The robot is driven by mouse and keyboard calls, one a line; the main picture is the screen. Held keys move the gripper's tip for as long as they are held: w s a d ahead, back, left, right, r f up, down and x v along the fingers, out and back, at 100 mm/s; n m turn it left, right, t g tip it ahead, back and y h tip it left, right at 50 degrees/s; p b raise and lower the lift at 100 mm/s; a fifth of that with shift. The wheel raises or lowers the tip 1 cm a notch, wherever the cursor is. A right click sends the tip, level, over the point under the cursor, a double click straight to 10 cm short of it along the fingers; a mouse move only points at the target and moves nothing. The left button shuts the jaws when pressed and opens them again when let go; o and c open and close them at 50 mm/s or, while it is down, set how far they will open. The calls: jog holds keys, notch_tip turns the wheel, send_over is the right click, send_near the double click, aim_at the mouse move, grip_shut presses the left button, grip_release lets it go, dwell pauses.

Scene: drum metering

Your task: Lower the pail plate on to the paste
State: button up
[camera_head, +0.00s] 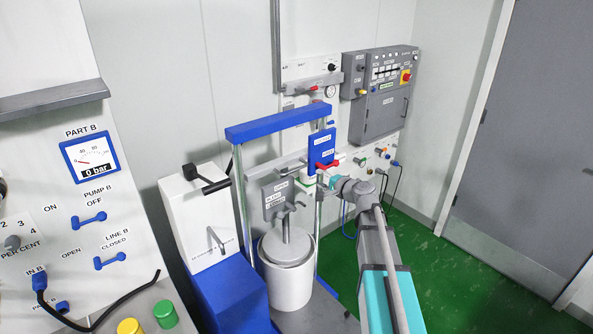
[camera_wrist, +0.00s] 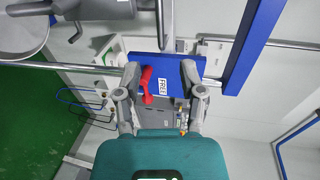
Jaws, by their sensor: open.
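The white pail (camera_head: 287,290) stands under a blue-topped press frame (camera_head: 279,124). The grey round pail plate (camera_head: 272,252) sits at the pail's mouth on a central grey shaft; I cannot tell its height above the paste, which is hidden. Part of a grey round shape also shows at the wrist view's top left. A blue control block (camera_head: 321,149) on the frame's right post carries a red lever (camera_head: 328,165). My gripper (camera_head: 332,178) is at this lever. In the wrist view, my gripper (camera_wrist: 160,92) is open, its fingers either side of the red lever (camera_wrist: 147,86), beside a "FREE" label.
A white and blue unit (camera_head: 200,220) with a black handle stands left of the pail. The Part B panel (camera_head: 75,230) fills the far left. A grey control box (camera_head: 381,92) hangs on the back wall. Green floor (camera_head: 465,280) is clear at right.

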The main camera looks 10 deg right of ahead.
aim_at(298, 169)
jog(key=b+x, duration=0.2)
jog(key=x, duration=1.1)
jog(key=shift+w+a+f+b, duration=0.1)
jog(key=shift+w+b, duration=0.25)
jog(key=shift+b, duration=0.05)
grip_shut()
